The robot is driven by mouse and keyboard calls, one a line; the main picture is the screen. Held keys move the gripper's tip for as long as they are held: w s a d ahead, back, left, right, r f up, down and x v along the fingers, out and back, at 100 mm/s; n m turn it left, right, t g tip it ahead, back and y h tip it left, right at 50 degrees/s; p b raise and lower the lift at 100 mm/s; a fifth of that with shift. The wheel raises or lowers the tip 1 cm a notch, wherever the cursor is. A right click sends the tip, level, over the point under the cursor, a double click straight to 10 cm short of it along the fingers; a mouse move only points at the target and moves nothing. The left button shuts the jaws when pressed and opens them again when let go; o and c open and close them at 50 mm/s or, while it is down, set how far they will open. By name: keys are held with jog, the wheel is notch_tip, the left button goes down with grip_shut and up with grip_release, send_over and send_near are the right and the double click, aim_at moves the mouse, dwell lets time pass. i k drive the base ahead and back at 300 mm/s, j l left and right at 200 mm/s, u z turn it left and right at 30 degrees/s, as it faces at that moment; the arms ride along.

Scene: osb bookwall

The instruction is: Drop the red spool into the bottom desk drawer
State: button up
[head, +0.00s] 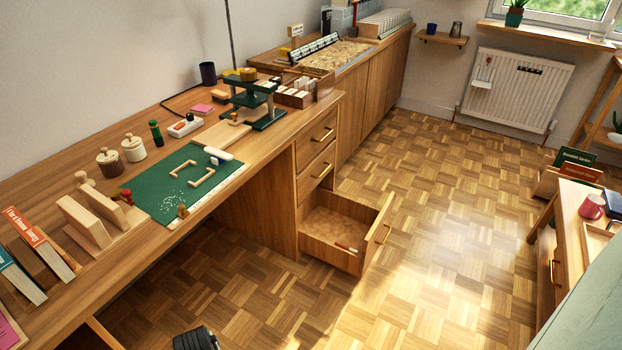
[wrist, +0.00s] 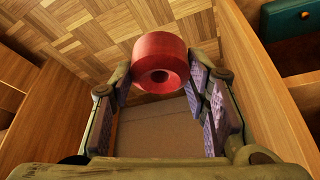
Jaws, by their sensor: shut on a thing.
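The red spool (wrist: 150,50), a short round cylinder with a dark hole in its end, is between the fingertips of my gripper (wrist: 162,85) in the wrist view. My gripper is shut on it. I cannot make out the spool in the head view. In the head view the bottom desk drawer (head: 377,242) is pulled out, under two shut drawers with brass handles. Its open top shows a bare wooden floor with a small red and white stick-like item (head: 347,247) lying near its front.
Parquet floor (head: 450,220) lies clear right of the drawer. The desk top (head: 90,210) holds a green mat (head: 165,200), jars and books. In the wrist view, wooden panels (wrist: 270,90) flank my gripper, and a dark green front with a knob (wrist: 303,15) shows upper right.

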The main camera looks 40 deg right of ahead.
aim_at(338, 235)
jog(key=i+l+z, duration=0.1)
jog(key=z, duration=0.3)
jog(key=i+z, duration=0.25)
jog(key=z, duration=0.15)
jog(key=i+z, duration=0.2)
jog(key=z, duration=0.2)
jog(key=i+l+z, duration=0.15)
jog(key=i+z, duration=0.55)
jog(key=i, duration=0.15)
jog(key=i+l+u, duration=0.2)
jog(key=u, duration=0.25)
jog(key=i+l+u, duration=0.25)
jog(key=u, duration=0.25)
jog(key=i+l+u, duration=0.1)
jog(key=l+u, duration=0.35)
jog(key=i+l+u, duration=0.1)
jog(key=l+u, duration=0.35)
jog(key=i+l+u, duration=0.15)
jog(key=l, duration=0.35)
jog(key=l+u, duration=0.1)
jog(key=l, duration=0.4)
